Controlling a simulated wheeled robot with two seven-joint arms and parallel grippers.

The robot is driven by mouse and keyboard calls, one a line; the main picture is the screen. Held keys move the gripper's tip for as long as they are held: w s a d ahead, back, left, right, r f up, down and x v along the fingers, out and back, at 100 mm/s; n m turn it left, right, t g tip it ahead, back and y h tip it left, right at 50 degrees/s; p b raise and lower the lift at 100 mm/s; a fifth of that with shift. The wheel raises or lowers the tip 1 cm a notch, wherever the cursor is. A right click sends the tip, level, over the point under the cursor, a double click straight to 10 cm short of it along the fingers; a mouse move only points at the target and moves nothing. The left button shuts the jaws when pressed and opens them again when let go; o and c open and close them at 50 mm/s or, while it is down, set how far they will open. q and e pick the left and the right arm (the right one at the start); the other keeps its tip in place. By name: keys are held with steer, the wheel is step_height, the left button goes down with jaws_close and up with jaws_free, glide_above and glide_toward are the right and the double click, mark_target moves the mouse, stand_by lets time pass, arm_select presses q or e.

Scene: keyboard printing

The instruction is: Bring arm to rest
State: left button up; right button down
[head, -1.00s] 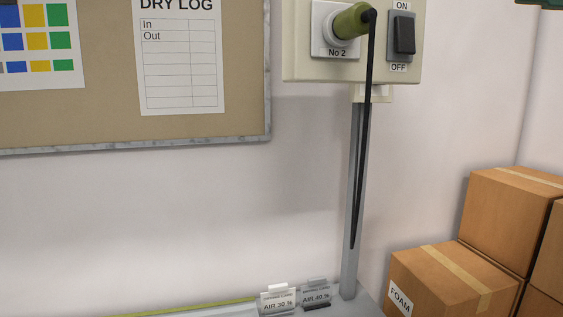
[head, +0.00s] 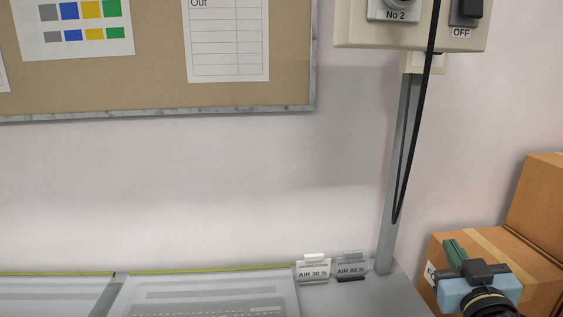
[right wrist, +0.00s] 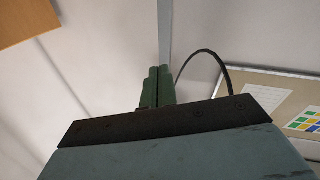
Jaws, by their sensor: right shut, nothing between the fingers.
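My right gripper (head: 453,252) is at the lower right of the head view, in front of the cardboard boxes. Its green fingers are together and hold nothing. In the right wrist view the two fingers (right wrist: 157,82) stand side by side, touching, with only wall behind them. My left gripper is in neither view.
A switch box (head: 410,32) on a grey post (head: 387,235) has a black cable (head: 409,165) hanging from it. Cardboard boxes (head: 540,210) stand at the right. Two AIR cards (head: 313,269) stand on the bench (head: 355,300). A pinboard (head: 160,75) hangs on the wall.

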steer(key=s+a+f+g, duration=0.2)
steer(key=s+f+g, duration=0.35)
steer(key=f, duration=0.75)
steer(key=s+a+f+g+y, duration=0.1)
steer(key=s+a+f+g, duration=0.15)
steer(key=s+f, duration=0.35)
steer(key=s+a+f+n+g+y, duration=0.1)
steer(key=s+a+f+g, duration=0.2)
steer(key=s, duration=0.5)
steer(key=s+a+f+g+y, duration=0.1)
steer(key=s+f+g, duration=0.35)
steer(key=s, duration=0.25)
step_height(320, 180, down, 26)
steer(key=s+b, duration=0.1)
steer(key=b, duration=0.2)
steer(key=s+d+f+g+b, duration=0.2)
steer(key=s+f, duration=1.5)
steer(key=f, duration=0.1)
steer(key=shift+d+f+n, duration=0.3)
steer(key=shift+f+n, duration=0.05)
steer(key=shift+n, duration=0.05)
steer(key=c, duration=2.1)
jaws_free()
steer(key=shift+c, duration=0.2)
